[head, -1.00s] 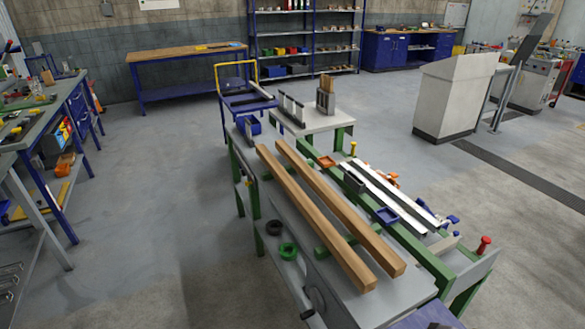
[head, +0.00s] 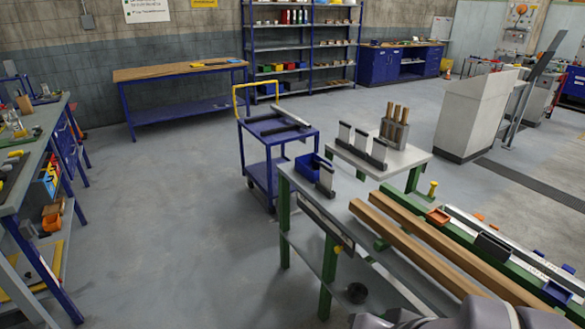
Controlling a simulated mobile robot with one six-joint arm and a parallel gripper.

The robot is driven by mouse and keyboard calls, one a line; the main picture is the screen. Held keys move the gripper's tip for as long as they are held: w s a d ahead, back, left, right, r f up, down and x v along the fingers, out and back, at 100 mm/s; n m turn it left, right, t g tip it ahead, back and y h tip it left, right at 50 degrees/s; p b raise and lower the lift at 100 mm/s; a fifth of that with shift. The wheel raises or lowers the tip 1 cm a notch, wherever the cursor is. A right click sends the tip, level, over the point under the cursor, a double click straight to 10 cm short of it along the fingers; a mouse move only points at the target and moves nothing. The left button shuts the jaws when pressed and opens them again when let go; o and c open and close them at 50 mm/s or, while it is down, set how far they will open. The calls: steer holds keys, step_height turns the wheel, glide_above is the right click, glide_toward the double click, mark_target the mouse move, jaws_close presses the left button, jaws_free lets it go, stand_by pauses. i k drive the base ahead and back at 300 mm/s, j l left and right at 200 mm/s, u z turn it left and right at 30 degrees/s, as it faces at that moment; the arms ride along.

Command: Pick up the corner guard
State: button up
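I cannot tell for certain which item is the corner guard. Several grey angle-like pieces with pale faces (head: 378,152) stand upright on the small light table (head: 409,162). A similar piece (head: 325,180) stands at the far end of the runout table, beside a blue bin (head: 308,165). Dark long pieces (head: 285,128) lie on top of the blue trolley (head: 262,138). Grey parts of my own arm show at the bottom edge, right of the middle. My gripper's fingers are not in view.
Two wooden beams (head: 420,250) lie along the green-legged runout table (head: 329,265). White metal strips, an orange tray (head: 437,216) and a dark block (head: 493,246) lie right of them. A workbench (head: 40,150) stands at the left. Open floor (head: 170,240) lies between.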

mark_target(316, 166)
steer(key=i+j+z, duration=0.2)
steer(key=i, duration=0.2)
steer(key=i+j+z, duration=0.15)
steer(key=i, duration=0.25)
steer(key=i+j+z, duration=0.2)
steer(key=i+j, duration=0.2)
steer(key=i+j+z, duration=0.15)
steer(key=i+j, duration=0.2)
steer(key=i+j+z, duration=0.2)
steer(key=i+j, duration=0.15)
steer(key=i+j+z, duration=0.15)
steer(key=i+j, duration=0.15)
steer(key=j, duration=0.25)
steer(key=i+j+z, duration=0.2)
steer(key=j, duration=0.25)
steer(key=i+j+z, duration=0.15)
steer(key=i+j, duration=0.2)
steer(key=j, duration=0.2)
